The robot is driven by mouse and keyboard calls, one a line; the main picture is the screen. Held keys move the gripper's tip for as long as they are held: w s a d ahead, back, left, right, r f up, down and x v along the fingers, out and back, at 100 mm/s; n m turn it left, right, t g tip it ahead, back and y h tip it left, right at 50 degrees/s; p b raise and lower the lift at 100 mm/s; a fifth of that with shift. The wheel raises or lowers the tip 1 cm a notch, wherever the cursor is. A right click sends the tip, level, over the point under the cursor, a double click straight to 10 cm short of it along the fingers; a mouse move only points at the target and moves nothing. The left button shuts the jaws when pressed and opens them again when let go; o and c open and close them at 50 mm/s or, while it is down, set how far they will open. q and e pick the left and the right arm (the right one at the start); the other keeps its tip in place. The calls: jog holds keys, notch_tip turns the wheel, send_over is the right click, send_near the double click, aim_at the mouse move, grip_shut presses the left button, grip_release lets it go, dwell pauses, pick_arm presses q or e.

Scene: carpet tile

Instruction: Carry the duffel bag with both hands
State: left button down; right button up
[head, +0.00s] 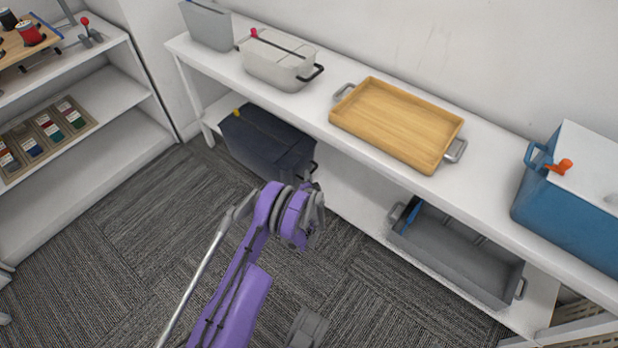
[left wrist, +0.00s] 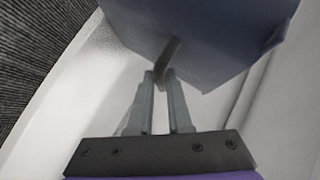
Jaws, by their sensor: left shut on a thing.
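The dark navy duffel bag (head: 262,146) with a yellow tab sits on the lower shelf at the left end of the long white unit. Its dark side also fills the top of the left wrist view (left wrist: 205,35). My left gripper (left wrist: 162,88) is shut on the dark handle (left wrist: 168,56) at the bag's end. In the head view my purple left arm reaches to the bag's right end and its wrist largely hides the fingers. The bag's far end handle is hidden. My right gripper is not in view.
The upper shelf holds a cream bag (head: 277,61), a wooden tray (head: 398,118) and a blue cooler (head: 572,205). A grey open bin (head: 458,256) is on the lower shelf to the right. Another white shelf stands at left. The carpet (head: 130,240) between is clear.

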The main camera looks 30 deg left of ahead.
pick_arm(q)
jog(key=c, duration=0.8)
grip_release()
jog(key=shift+o, duration=0.2)
jog(key=p+v, duration=0.2)
jog(key=v, duration=0.8)
jog(key=shift+s+d+r, duration=0.2)
jog(key=shift+d, duration=0.1)
